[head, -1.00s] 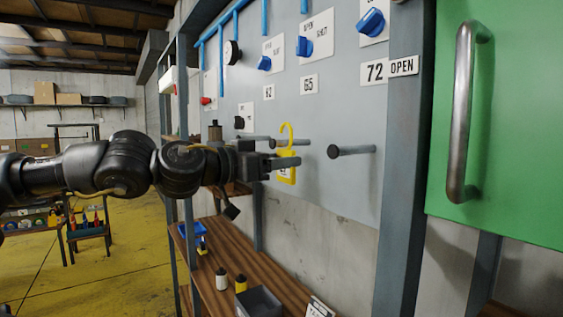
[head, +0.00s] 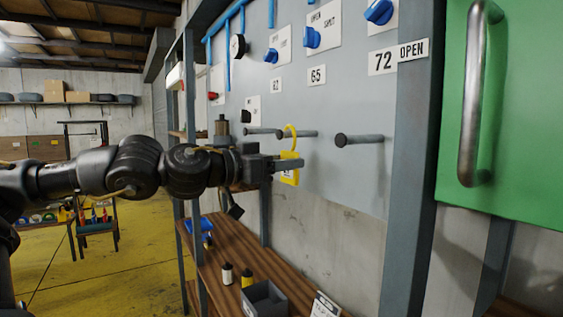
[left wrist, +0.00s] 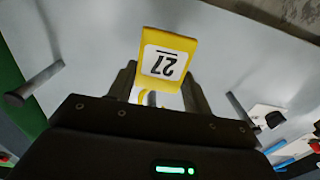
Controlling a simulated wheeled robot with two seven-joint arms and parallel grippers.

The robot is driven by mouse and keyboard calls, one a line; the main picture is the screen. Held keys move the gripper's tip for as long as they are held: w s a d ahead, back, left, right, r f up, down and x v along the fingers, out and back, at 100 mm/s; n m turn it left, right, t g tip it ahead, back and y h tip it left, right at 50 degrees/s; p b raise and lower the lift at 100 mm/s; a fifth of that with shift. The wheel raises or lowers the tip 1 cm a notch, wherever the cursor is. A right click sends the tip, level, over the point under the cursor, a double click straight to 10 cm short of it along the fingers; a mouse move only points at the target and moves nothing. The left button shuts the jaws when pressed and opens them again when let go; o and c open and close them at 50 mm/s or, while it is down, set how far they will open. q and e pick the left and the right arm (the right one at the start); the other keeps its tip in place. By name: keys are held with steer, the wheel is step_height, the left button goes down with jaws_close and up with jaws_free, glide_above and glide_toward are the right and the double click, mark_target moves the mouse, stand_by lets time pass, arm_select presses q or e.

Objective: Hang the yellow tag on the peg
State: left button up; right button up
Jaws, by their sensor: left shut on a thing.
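The yellow tag (head: 289,170) is in my left gripper (head: 292,166), which is shut on its body. Its open hook points up. The tag, marked 27, also shows between the fingers in the left wrist view (left wrist: 165,62). Grey pegs with round heads stick out of the grey panel: a right peg (head: 362,139), a middle peg (head: 305,134) and a left peg (head: 260,131). In the head view the hook overlaps the middle peg; I cannot tell whether it is around it or in front. The right peg (left wrist: 38,82) shows at left in the wrist view. My right gripper is out of view.
A green door with a metal handle (head: 472,95) and a grey post (head: 405,170) stand at right. Blue knobs (head: 312,37) sit higher on the panel. Below is a wooden shelf (head: 225,255) with bottles and a grey bin (head: 265,299).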

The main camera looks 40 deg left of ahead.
arm_select(q)
steer(key=o, duration=1)
steer(key=shift+s, duration=0.15)
steer(key=shift+b+v, duration=3.2)
steer(key=shift+v, duration=2.1)
